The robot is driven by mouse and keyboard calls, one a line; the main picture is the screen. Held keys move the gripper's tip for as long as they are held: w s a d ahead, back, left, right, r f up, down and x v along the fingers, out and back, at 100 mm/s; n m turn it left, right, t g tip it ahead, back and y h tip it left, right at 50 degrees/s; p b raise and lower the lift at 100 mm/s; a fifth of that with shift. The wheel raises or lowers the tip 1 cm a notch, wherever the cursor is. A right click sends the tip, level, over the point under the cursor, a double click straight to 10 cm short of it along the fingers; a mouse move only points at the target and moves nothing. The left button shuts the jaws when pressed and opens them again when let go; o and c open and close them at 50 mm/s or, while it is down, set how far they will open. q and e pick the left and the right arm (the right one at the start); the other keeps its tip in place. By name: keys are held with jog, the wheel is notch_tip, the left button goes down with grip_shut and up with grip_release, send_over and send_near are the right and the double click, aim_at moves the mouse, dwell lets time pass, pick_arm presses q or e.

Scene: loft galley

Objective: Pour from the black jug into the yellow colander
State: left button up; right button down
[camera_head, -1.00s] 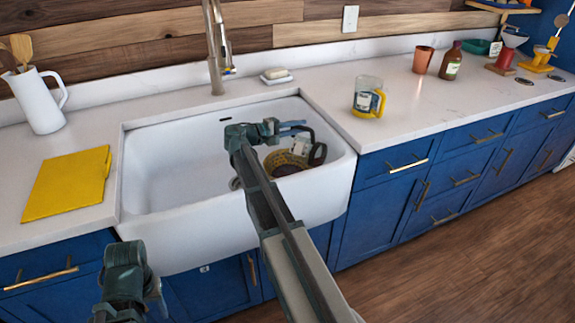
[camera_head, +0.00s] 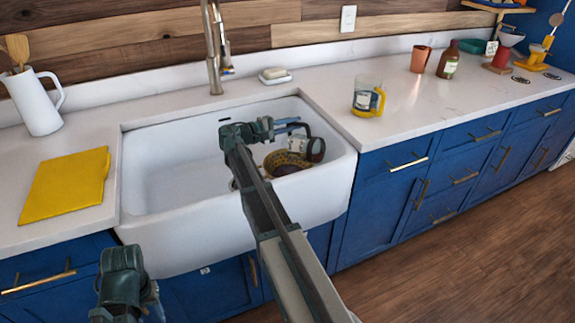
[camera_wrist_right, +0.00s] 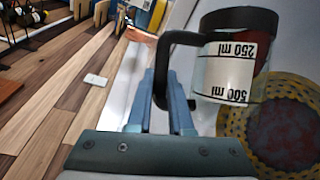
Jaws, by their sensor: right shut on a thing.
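The black jug (camera_head: 297,145) is held over the right part of the sink, tilted well over, with its white label and dark handle showing. My right gripper (camera_head: 290,125) is shut on the handle. In the right wrist view the fingers (camera_wrist_right: 168,100) close on the black handle, and the jug (camera_wrist_right: 228,70) shows a white scale label, upside down. The yellow colander (camera_head: 272,166) sits in the sink below the jug; its wall (camera_wrist_right: 240,118) and dark red contents show in the wrist view. No falling stream is clear. My left gripper (camera_head: 152,302) is at the lower left, its jaws unclear.
The white sink (camera_head: 165,185) surrounds the colander. The tap (camera_head: 214,60) and a soap dish (camera_head: 276,79) stand behind it. A glass mug with a yellow handle (camera_head: 368,100) is on the right counter. A yellow board (camera_head: 65,187) and white pitcher (camera_head: 38,105) are on the left.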

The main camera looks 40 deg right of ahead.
jog(key=shift+w+a, duration=0.15)
jog(key=shift+w, duration=0.2)
dwell(0.8)
